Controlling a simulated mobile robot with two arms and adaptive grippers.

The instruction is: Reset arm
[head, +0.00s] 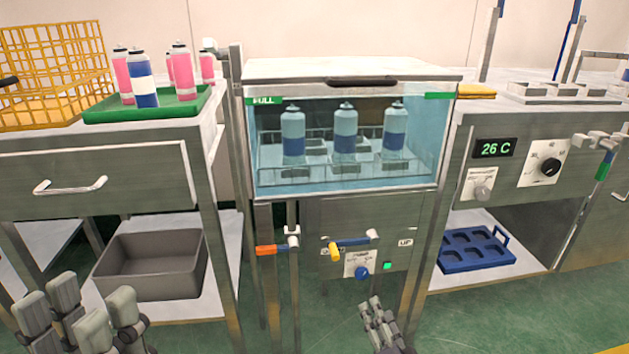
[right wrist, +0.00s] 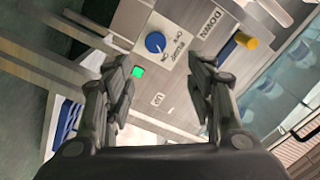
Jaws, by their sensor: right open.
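My left gripper (head: 82,318) is at the lower left of the head view, in front of the grey bin. Its fingers look spread, and nothing shows between them. My right gripper (head: 384,322) is at the bottom centre of the head view, below the control panel of the water bath. In the right wrist view (right wrist: 160,85) its two fingers are apart with nothing between them. Beyond them are the blue knob (right wrist: 155,42), the lit green button (right wrist: 138,71) and the yellow-tipped lever (right wrist: 245,41). Both grippers are apart from these things.
The glass-fronted bath (head: 345,185) holds three cans. A green tray (head: 148,112) with several cans and a yellow wire basket (head: 50,70) stand at left. A grey bin (head: 150,270) and a blue rack (head: 472,250) sit on low shelves. An orange-handled lever (head: 268,249) projects.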

